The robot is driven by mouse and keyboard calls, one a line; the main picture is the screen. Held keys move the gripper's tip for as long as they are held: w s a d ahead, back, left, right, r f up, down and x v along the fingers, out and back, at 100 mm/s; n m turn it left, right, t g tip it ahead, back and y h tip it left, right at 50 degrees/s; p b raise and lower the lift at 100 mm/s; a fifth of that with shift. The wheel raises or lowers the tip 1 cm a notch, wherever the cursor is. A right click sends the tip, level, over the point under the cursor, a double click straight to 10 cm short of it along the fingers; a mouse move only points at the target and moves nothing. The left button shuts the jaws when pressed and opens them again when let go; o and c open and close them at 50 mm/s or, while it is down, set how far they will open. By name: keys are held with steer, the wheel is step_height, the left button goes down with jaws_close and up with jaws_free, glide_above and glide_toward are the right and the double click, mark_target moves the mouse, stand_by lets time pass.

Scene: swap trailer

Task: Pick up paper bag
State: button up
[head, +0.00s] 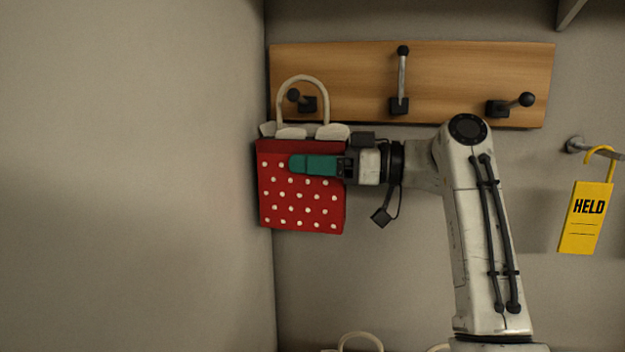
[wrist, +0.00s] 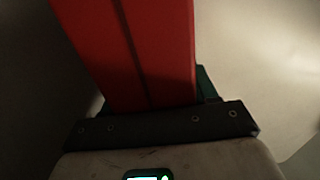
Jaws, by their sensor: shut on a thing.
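The paper bag (head: 300,210) is red with white dots, a white handle and white tissue at its top. It is upright in front of the left end of the wooden hook board, close to the left wall. Its handle loop rises in front of the left hook; I cannot tell whether it hangs on it. My gripper (head: 305,165), with green fingers, is shut on the bag from the right. In the wrist view the red side of the bag (wrist: 135,50) fills the space between the fingers. The far finger is hidden in the head view.
The wooden board (head: 450,70) carries three black hooks, the middle (head: 402,80) and right (head: 512,104) ones bare. A yellow "HELD" tag (head: 585,218) hangs from a wall peg at right. A pale handle loop (head: 360,338) shows at the bottom edge. The left wall is near the bag.

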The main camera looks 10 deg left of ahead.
mark_target(313, 139)
step_height(313, 139, up, 5)
steer(key=shift+f+b, duration=0.1)
steer(key=shift+b, duration=0.45)
steer(key=s+d+b, duration=0.3)
steer(key=s+b, duration=0.3)
steer(key=s, duration=1.3)
steer(key=shift+f, duration=0.15)
steer(key=shift+w, duration=0.1)
